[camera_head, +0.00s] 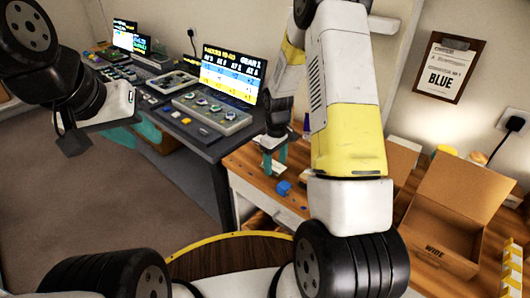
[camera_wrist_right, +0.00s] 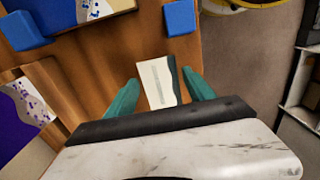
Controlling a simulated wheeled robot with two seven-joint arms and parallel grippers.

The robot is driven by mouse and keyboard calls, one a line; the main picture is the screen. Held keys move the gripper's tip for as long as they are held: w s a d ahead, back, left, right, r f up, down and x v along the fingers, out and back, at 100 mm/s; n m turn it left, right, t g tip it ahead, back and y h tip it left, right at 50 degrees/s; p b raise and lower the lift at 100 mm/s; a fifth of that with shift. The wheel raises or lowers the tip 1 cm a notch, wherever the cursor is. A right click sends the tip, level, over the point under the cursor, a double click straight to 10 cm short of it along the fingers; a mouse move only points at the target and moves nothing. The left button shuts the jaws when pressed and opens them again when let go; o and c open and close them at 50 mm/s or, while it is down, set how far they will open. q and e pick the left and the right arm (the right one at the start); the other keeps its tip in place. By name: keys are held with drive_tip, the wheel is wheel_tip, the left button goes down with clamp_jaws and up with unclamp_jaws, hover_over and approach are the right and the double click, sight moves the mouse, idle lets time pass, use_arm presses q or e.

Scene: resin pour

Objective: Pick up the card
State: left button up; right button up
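The card (camera_wrist_right: 157,82) is small and white with faint print and a dark green strip along one edge. It lies on the wooden bench top in the right wrist view. My right gripper (camera_wrist_right: 160,92) is open, with one teal finger on each side of the card and a gap to both. In the head view my right gripper (camera_head: 273,158) points down over the bench, and the card is too small there to make out surely. My left gripper (camera_head: 134,134) is open and empty, at the far left in front of the dark desk.
A blue block (camera_wrist_right: 180,17) stands near the card; it also shows in the head view (camera_head: 284,187). Another blue block (camera_wrist_right: 24,31) is at the wrist view's upper left. An open cardboard box (camera_head: 458,215) stands on the right. A dark desk (camera_head: 205,137) carries panels and screens.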

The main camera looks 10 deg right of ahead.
drive_tip(key=c, duration=0.6)
drive_tip(key=shift+r, duration=0.15)
